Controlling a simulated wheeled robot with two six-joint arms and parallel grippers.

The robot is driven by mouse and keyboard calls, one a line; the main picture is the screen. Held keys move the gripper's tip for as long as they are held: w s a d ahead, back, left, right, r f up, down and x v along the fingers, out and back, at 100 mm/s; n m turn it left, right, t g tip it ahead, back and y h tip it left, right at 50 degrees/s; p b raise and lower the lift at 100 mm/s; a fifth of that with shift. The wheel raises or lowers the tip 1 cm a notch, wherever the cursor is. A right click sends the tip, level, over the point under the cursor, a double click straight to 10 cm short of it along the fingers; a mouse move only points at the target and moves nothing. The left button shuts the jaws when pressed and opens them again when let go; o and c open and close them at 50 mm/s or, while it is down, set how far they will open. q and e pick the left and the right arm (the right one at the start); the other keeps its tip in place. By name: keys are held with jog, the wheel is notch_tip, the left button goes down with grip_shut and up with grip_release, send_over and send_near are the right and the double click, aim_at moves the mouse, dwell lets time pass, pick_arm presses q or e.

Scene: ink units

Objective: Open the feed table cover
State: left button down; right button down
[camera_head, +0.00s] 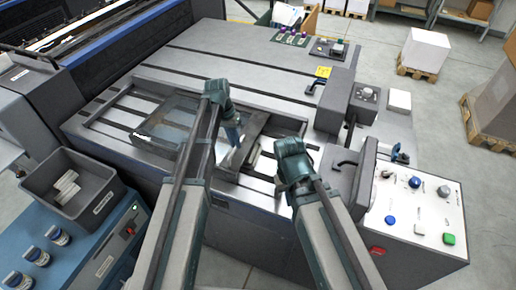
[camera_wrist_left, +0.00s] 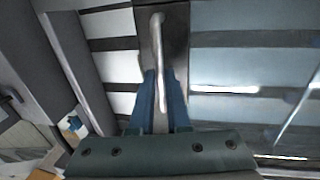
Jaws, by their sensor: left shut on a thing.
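The feed table cover is a see-through panel (camera_head: 172,137) with a dark edge strip, set over the slatted feed table (camera_head: 225,58). Its pale bar handle (camera_wrist_left: 158,50) is on the dark strip (camera_wrist_left: 176,30) in the left wrist view. My left gripper (camera_head: 236,138) points down at the cover's right part, and its blue fingers (camera_wrist_left: 160,95) are shut on the handle in the left wrist view. My left forearm hides part of the cover. My right arm's wrist (camera_head: 293,160) is at the table's front right; its fingers do not show.
A control panel (camera_head: 415,212) with coloured buttons is at the right. A dark bin (camera_head: 75,187) with pale items stands at the left, above several jars (camera_head: 36,255). A dark block (camera_head: 345,103) stands on the table's right side. Pallets with boxes (camera_head: 425,50) are beyond.

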pick_arm(q)
jog(key=w+a, duration=0.2)
jog(key=a, duration=0.4)
jog(key=w+a, duration=0.2)
jog(key=a, duration=0.5)
jog(key=w+a, duration=0.2)
jog(key=a, duration=0.5)
jog(key=shift+w, duration=0.25)
jog(key=c, duration=0.9)
grip_release()
jog(key=shift+r, duration=0.2)
jog(key=a+r+p, duration=0.1)
jog(key=r+p, duration=0.7)
jog(key=p, duration=0.1)
jog(key=a+r+p, duration=0.1)
jog(key=r+p, duration=0.3)
jog(key=r, duration=0.1)
jog(key=shift+w+a+r+p, duration=0.1)
jog(key=shift+w+a+p, duration=0.2)
jog(key=shift+w, duration=0.1)
